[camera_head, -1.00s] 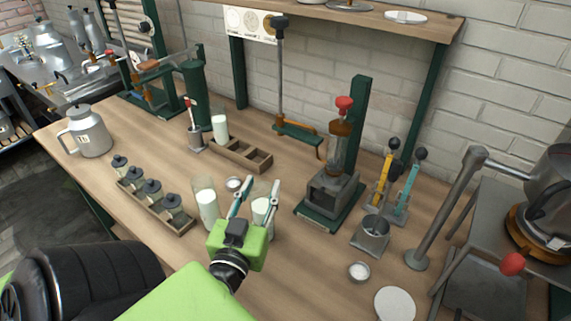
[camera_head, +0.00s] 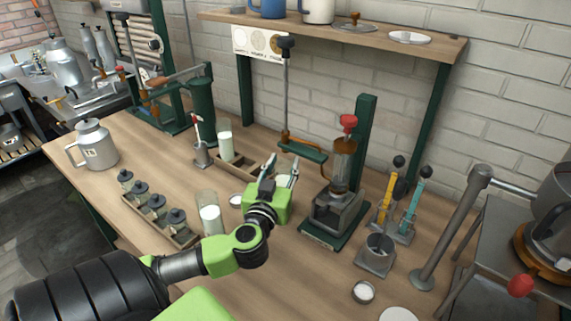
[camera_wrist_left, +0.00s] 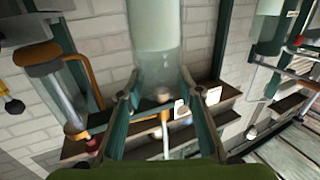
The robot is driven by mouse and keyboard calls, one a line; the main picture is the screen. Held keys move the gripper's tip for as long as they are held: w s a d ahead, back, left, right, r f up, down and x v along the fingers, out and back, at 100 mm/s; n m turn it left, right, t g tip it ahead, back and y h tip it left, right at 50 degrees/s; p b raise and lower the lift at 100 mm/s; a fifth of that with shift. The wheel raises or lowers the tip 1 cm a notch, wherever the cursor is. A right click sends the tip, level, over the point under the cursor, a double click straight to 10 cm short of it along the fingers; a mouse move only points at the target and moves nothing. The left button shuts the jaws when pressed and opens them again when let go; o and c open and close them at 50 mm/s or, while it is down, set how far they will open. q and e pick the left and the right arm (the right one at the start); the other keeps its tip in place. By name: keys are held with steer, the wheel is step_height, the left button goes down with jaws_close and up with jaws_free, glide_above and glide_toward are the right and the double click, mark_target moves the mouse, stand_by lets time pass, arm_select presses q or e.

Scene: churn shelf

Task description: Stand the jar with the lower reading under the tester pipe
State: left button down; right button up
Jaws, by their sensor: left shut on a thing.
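My left gripper (camera_head: 281,170) is shut on a glass jar of pale liquid (camera_wrist_left: 160,60), which shows between its fingers in the wrist view. In the head view the gripper mostly hides that jar. It is in front of the wooden rack (camera_head: 228,172) and left of the red-topped tester-like stand (camera_head: 340,180). An orange curved pipe (camera_head: 313,143) runs by that stand; I cannot tell whether it is the tester pipe. A second jar (camera_head: 210,217) stands on the bench and a third (camera_head: 226,146) by the rack. No reading is legible. My right gripper is not in view.
A tray of several small lidded pots (camera_head: 160,222) is at the left and a metal can (camera_head: 94,145) beyond it. A metal cup (camera_head: 376,252), a small white dish (camera_head: 363,292) and yellow and teal levers (camera_head: 388,195) stand right of the tester.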

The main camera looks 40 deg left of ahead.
arm_select(q)
steer(key=shift+x, duration=1.45)
steer(key=shift+s+d+f, duration=0.1)
steer(key=shift+f, duration=0.6)
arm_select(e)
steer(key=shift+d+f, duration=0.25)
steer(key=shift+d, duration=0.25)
arm_select(q)
steer(key=c, duration=1.4)
jaws_free()
steer(key=shift+f, duration=0.2)
steer(key=shift+c, duration=0.2)
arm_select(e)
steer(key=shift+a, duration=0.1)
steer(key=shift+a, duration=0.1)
arm_select(q)
steer(key=shift+s+d+r, duration=0.1)
steer(key=shift+s+d, duration=0.05)
steer(key=shift+s, duration=0.05)
glide_toward(285, 165)
steer(key=shift+b+v, duration=0.3)
steer(key=shift+v, duration=0.6)
